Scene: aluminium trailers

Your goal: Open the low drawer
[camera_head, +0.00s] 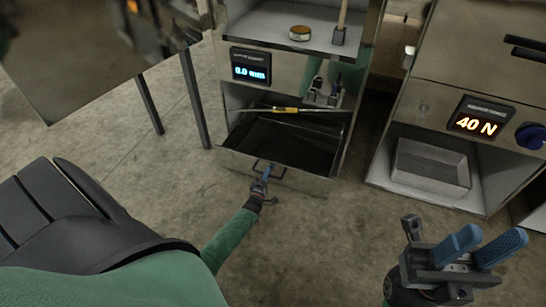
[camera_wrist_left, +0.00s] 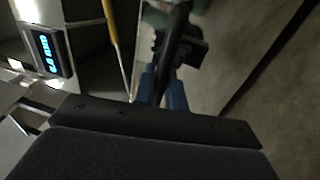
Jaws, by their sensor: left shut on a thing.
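The low drawer (camera_head: 328,173) is at the bottom of the middle metal cabinet in the head view. It stands pulled out, with its dark inside showing from above. My left gripper (camera_head: 264,177) is at the front of the drawer, shut on its dark bar handle (camera_head: 281,172). In the left wrist view the handle (camera_wrist_left: 178,40) runs between the blue fingers of my left gripper (camera_wrist_left: 163,92). My right gripper (camera_head: 470,250) is at the lower right of the head view, with its blue fingers apart and nothing between them, away from the drawer.
A yellow-handled tool (camera_head: 286,109) lies across above the drawer. A lit display (camera_head: 250,66) is on the cabinet above. At right, another cabinet has a "40 N" display (camera_head: 478,120) and a metal bin (camera_head: 430,168). The floor before the drawer is clear.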

